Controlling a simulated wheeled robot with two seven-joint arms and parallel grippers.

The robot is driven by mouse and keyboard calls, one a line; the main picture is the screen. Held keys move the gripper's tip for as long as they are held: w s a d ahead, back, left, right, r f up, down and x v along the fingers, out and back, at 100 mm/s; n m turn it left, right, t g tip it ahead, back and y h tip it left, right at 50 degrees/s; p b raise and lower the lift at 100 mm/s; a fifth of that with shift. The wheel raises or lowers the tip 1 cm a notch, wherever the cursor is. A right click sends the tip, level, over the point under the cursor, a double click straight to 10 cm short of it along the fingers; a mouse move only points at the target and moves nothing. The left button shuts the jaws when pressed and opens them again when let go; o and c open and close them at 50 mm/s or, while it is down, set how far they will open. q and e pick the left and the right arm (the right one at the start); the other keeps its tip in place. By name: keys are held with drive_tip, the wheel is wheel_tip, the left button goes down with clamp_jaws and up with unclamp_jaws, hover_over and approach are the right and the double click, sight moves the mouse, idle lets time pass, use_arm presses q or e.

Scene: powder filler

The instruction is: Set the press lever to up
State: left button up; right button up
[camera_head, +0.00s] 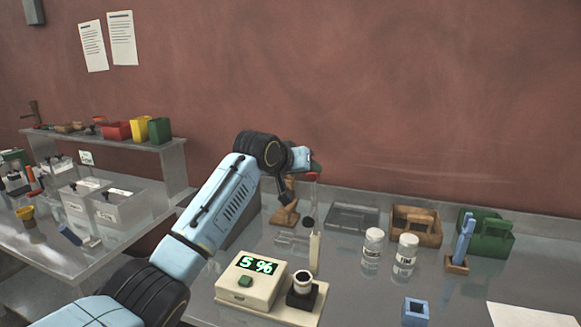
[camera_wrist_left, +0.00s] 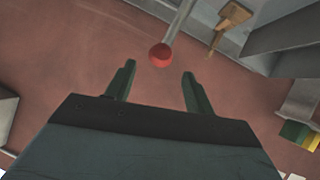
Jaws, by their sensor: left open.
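The lever's red ball knob (camera_wrist_left: 160,55) sits on a thin grey rod (camera_wrist_left: 178,22) in the left wrist view. My left gripper (camera_wrist_left: 158,72) is open and empty, with the knob just beyond its fingertips and between their lines, apart from both. In the head view my left arm reaches over the back of the table. My gripper there is mostly hidden by its own wrist, and a bit of red (camera_head: 315,166) shows beside it. The rest of the press is largely hidden, so I cannot tell the lever's exact angle. My right gripper is not in view.
A wooden stand (camera_head: 285,214) is below my wrist. Two white-capped jars (camera_head: 373,250) (camera_head: 405,255), a wooden caddy (camera_head: 416,227) and a green caddy (camera_head: 487,238) stand to the right. A side table is at left.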

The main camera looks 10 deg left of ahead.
use_arm(q)
drive_tip(key=shift+b+v, duration=0.55)
drive_tip(key=shift+v, duration=2.4)
